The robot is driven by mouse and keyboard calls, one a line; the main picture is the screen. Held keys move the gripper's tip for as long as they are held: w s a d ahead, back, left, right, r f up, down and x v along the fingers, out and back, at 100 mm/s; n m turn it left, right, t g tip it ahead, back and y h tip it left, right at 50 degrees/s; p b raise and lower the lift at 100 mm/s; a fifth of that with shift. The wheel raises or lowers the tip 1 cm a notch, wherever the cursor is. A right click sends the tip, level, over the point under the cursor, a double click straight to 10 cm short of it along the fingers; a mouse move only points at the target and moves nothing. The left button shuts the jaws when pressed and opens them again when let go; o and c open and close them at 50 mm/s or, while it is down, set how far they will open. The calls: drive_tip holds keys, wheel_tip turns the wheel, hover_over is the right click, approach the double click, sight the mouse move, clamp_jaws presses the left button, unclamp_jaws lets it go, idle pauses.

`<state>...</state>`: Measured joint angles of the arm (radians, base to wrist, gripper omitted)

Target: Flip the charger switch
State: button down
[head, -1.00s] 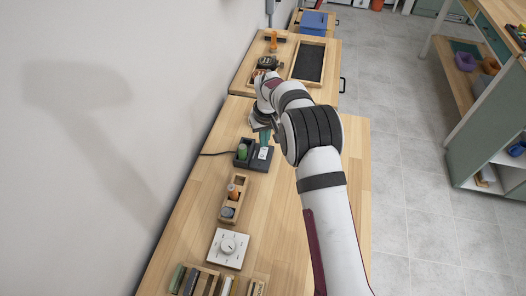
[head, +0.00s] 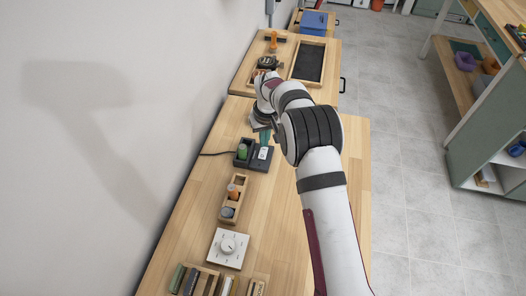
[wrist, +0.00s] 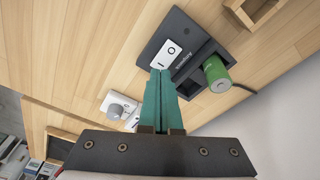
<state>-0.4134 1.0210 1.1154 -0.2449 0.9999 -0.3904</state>
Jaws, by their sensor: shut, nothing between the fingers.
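The charger (head: 253,163) is a dark box on the wooden table, with a white rocker switch (head: 264,153) and a green battery (head: 242,151) in its slot. In the wrist view the switch (wrist: 170,54) shows "I" and "O" marks, with the "I" end nearer my fingers. The green battery (wrist: 216,74) stands to the right. My gripper (wrist: 160,72) has its teal fingers shut together and empty. Their tips are at the "I" end of the switch; I cannot tell whether they touch it. In the head view my gripper (head: 265,143) is just beyond the switch.
A wooden holder (head: 234,199) with an orange-topped piece and a white dial plate (head: 228,248) lie nearer on the table. A black-lined tray (head: 309,62) is farther off. The wall is close on the left. A cable (head: 217,154) runs from the charger.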

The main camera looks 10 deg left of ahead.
sight(264, 149)
drive_tip(key=shift+f, duration=0.9)
idle(0.3)
drive_tip(key=shift+r, duration=3.55)
drive_tip(key=s+d+r+m+g, duration=0.1)
drive_tip(key=s+d+r+m, duration=0.4)
drive_tip(key=s+d+r, duration=0.85)
drive_tip(key=s+d+m, duration=0.3)
drive_tip(key=s, duration=0.9)
drive_tip(key=s+d+f+m+y, duration=0.1)
drive_tip(key=s+d+m, duration=0.1)
drive_tip(key=s, duration=1)
drive_tip(key=shift+s+d+f+m+g, duration=0.2)
drive_tip(key=shift+s+d+m+g, duration=0.15)
drive_tip(key=shift+m, duration=0.45)
